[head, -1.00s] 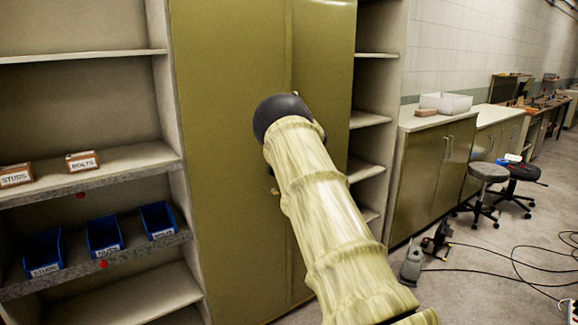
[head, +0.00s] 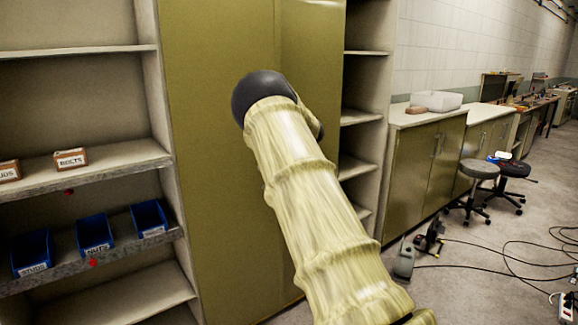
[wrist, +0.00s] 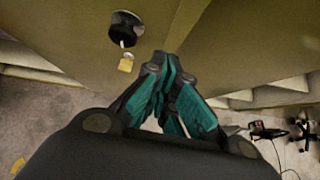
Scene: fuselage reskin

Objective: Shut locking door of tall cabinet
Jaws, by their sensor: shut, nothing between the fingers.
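The tall olive cabinet (head: 215,170) stands in the middle of the head view. Its right door (head: 312,100) looks flush or nearly so with the left one; I cannot tell if a small gap is left. My arm reaches up in front of the doors and hides the lower seam. In the wrist view a round black lock (wrist: 125,28) with a key and a brass tag (wrist: 126,63) is on the door face (wrist: 70,30). My gripper (wrist: 166,58) has its teal-padded fingers together and empty, just right of the lock, close to the cabinet. Its fingertips are hidden in the head view.
Open shelves with blue bins (head: 94,233) and labelled boxes (head: 71,159) stand left. More shelves (head: 360,118) and a low cabinet (head: 425,160) stand right. Stools (head: 480,170) and cables (head: 530,250) are on the floor at right.

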